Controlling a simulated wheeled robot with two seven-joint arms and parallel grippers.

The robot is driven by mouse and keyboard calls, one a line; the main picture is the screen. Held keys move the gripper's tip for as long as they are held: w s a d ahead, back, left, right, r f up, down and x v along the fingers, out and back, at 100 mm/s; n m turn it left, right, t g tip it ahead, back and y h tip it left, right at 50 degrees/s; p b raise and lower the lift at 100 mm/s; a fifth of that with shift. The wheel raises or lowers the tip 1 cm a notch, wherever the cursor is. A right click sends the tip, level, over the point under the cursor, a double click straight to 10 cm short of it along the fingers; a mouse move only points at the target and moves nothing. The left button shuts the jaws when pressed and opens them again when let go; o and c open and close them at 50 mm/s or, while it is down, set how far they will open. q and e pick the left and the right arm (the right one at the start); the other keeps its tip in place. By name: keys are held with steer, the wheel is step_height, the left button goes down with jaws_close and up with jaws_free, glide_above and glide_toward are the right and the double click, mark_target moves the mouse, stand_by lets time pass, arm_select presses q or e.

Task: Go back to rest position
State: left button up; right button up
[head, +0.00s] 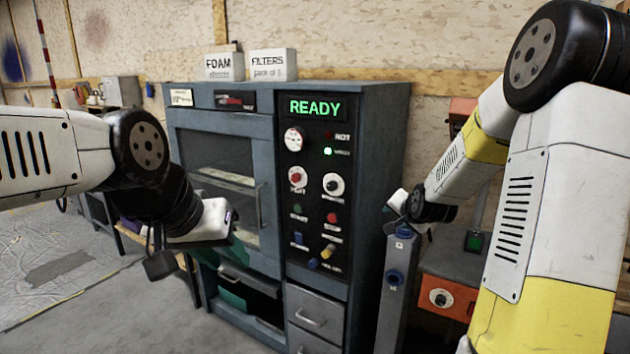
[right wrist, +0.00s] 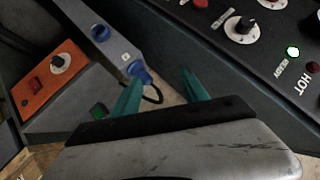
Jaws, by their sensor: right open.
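My left gripper (head: 235,245) hangs in front of the lower part of the oven door in the head view. Teal shows below its white body, but its finger gap is not clear. My right gripper shows in the right wrist view (right wrist: 163,90) with two teal fingers apart and nothing between them. In the head view its pale body (head: 398,202) is beside the cabinet's right side, above a grey post (head: 393,290), and its fingers are hidden.
A blue-grey oven cabinet (head: 365,150) with a lit READY display (head: 315,108) fills the middle. A drawer (head: 250,280) below its door stands partly open. An orange-fronted box (head: 447,298) is at right. Open floor (head: 90,290) lies at left.

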steer(key=s+a+r+n+g, duration=0.1)
steer(key=s+a+r+n, duration=0.15)
steer(key=s+r, duration=0.4)
steer(key=s+a+r+n+g, duration=0.1)
steer(key=s+a+r+n, duration=0.15)
steer(key=s, duration=0.65)
steer(key=s+a+r+n+g+y, duration=0.1)
steer(key=s+a+n+g+y, duration=0.1)
steer(key=s, duration=1.5)
steer(key=shift+s+a+r+n+g, duration=0.15)
steer(key=shift+s+a+n+g, duration=0.3)
steer(key=shift+a+n, duration=0.55)
steer(key=shift+w+d, duration=0.1)
steer(key=shift+d, duration=0.1)
